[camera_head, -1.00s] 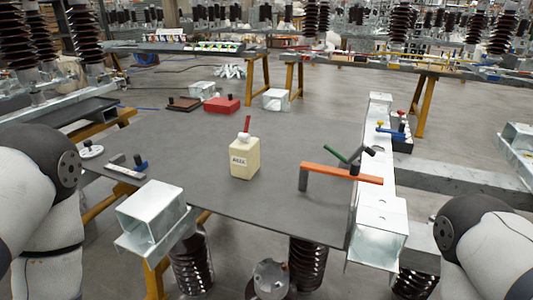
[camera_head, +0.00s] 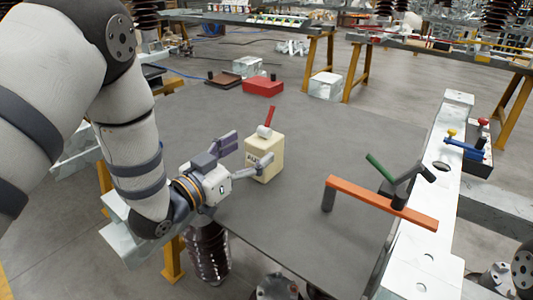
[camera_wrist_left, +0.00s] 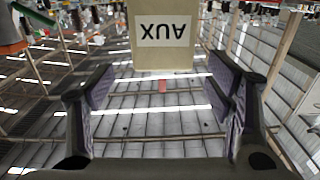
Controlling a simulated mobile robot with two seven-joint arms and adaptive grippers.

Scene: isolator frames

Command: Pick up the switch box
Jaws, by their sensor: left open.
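The switch box (camera_head: 265,163) is a cream, upright box with an AUX label, a white knob and a red lever on top. It stands on the dark grey table (camera_head: 300,225), left of its middle. My left gripper (camera_head: 248,152) is open beside the box's near left side, and one finger overlaps the box's front in the head view. In the left wrist view the box (camera_wrist_left: 163,35) appears upside down at the top centre, ahead of and between the spread fingers (camera_wrist_left: 160,88). Nothing is gripped. My right gripper is out of view.
An orange bar (camera_head: 380,203) with a green-handled lever stands to the right, by a white metal beam (camera_head: 445,165). A red box (camera_head: 263,87), a brown box (camera_head: 223,82) and a metal box (camera_head: 325,86) lie at the back. The table between box and bar is clear.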

